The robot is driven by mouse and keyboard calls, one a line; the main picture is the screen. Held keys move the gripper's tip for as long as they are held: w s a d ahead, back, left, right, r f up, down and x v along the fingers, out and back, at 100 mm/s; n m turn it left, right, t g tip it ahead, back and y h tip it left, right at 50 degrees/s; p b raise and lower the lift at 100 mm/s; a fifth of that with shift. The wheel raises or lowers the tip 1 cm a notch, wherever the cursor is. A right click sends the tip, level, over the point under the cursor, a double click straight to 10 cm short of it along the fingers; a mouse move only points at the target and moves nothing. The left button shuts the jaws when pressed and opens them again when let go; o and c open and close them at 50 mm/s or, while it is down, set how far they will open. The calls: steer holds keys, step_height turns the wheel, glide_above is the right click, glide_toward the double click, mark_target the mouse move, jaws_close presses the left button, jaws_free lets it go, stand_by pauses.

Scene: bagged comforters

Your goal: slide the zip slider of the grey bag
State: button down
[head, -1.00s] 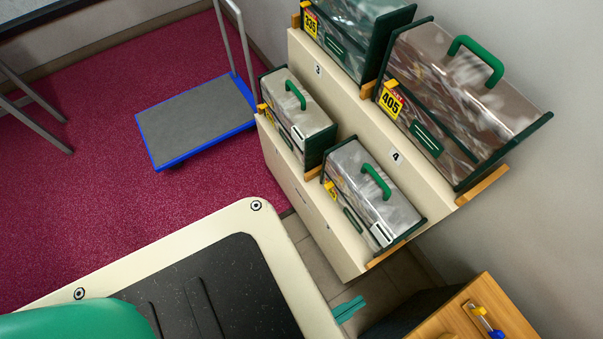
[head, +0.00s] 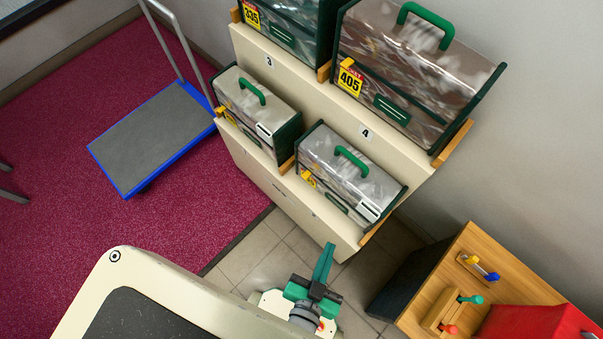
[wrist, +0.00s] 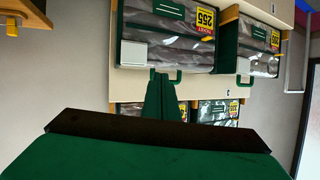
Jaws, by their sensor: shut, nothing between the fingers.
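Two grey clear-plastic bags with green handles and dark green trim sit on the lower shelf: a left one (head: 243,98) and a right one (head: 325,158). A brown-grey bag (head: 425,60) marked 405 is on the upper shelf. I cannot tell which is the task's grey bag, and no zip slider is clear. My gripper (head: 328,248) is shut and empty, its green fingers pointing toward the rack, apart from the bags in the head view. In the upside-down wrist view my gripper (wrist: 162,76) overlaps the lower edge of a bag (wrist: 168,30) labelled 255; contact is unclear.
The cream rack (head: 290,200) has wooden edge brackets. A wooden cabinet (head: 440,285) with coloured knobs and a red item (head: 535,322) stand at right. A blue-edged trolley (head: 150,135) is on the red carpet. Tiled floor lies before the rack.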

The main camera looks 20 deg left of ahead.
steer(key=w+a+f+m+g+y, duration=0.1)
steer(key=w+a+f+g, duration=0.15)
steer(key=w+f, duration=0.45)
steer(key=w+a+f+m+g+y, duration=0.1)
steer(key=w+a+f+g, duration=0.15)
steer(key=w+f, duration=0.45)
steer(key=w+a+r+m+g+y, duration=0.1)
steer(key=w+a+r+g, duration=0.5)
steer(key=w, duration=0.4)
steer(key=shift+a+g, duration=0.7)
steer(key=shift+a, duration=0.55)
steer(key=shift+s+f, duration=0.1)
steer(key=shift+f, duration=0.05)
